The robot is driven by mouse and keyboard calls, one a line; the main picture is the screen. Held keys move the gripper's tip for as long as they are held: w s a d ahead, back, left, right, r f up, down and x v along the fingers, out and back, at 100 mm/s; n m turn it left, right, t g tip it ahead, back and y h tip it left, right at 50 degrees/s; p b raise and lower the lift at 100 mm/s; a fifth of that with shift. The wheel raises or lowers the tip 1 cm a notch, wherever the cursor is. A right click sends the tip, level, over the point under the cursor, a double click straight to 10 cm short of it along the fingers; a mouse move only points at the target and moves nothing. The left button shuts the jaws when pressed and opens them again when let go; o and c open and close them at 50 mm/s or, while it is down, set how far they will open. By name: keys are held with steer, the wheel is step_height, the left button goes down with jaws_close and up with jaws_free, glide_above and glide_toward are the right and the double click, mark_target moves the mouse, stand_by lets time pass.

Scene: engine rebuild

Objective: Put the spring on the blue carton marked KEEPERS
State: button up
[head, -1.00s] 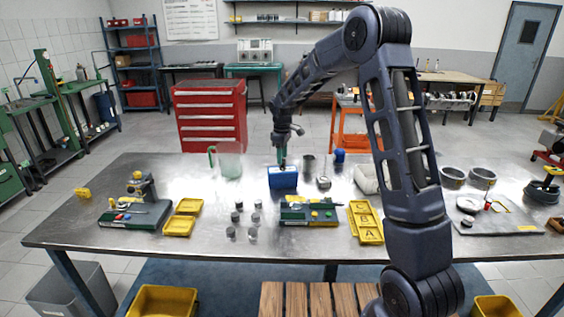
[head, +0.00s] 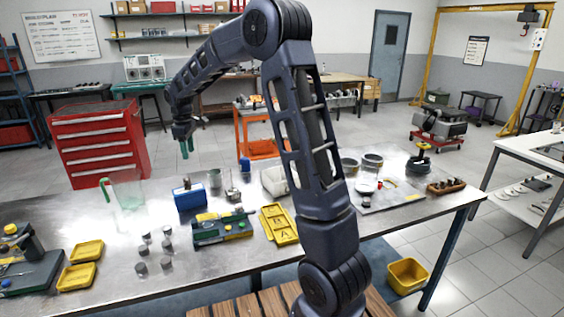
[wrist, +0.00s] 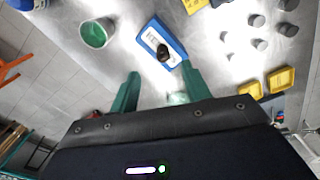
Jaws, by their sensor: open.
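The blue carton (head: 189,200) stands on the metal workbench, left of centre in the head view. A small dark round piece (wrist: 163,53), probably the spring, stands on that label. My gripper (wrist: 160,74) is open, its two green fingers apart with nothing between them. In the head view my gripper (head: 187,147) is in the air above the carton, clear of it.
A grey cup with a green inside (wrist: 97,33) stands close beside the carton. A clear jug (head: 128,193) is to its left.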

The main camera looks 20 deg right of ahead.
steer(key=s+d+r+m+t, duration=0.1)
steer(key=s+d+r+m, duration=0.35)
steer(key=s+d, duration=0.45)
steer(key=s+d+r+m+t, duration=0.1)
steer(key=s+d+r+m, duration=0.2)
steer(key=s+d+r, duration=0.5)
steer(key=s+d+f+m+t, duration=0.1)
steer(key=s+d+f+m, duration=0.2)
steer(key=s, duration=0.7)
steer(key=s+d+f+m+t, duration=0.1)
steer(key=s+d+f+m, duration=0.2)
steer(key=s+d, duration=0.5)
steer(key=shift+s+d, duration=0.2)
steer(key=shift+s, duration=0.65)
